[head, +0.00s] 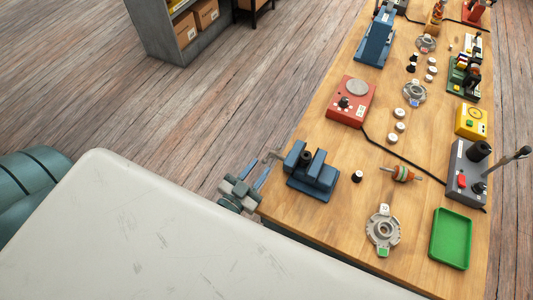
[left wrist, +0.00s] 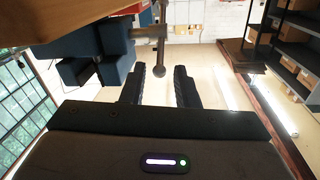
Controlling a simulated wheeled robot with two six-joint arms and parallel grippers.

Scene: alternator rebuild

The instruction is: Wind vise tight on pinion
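The blue vise (head: 313,180) stands at the table's near left edge, with its grey screw handle (head: 272,155) sticking out past the edge. A dark cylinder stands at its jaws; I cannot tell whether this is the pinion or how tightly it is held. My left gripper (head: 260,170) is beside the handle, off the table edge. In the left wrist view its two dark fingers (left wrist: 159,85) are open and apart. The handle bar (left wrist: 161,45) hangs with its round knob between or just beyond the fingertips. The vise body (left wrist: 88,65) shows at upper left. My right gripper is not in view.
Left of the table is open floor.

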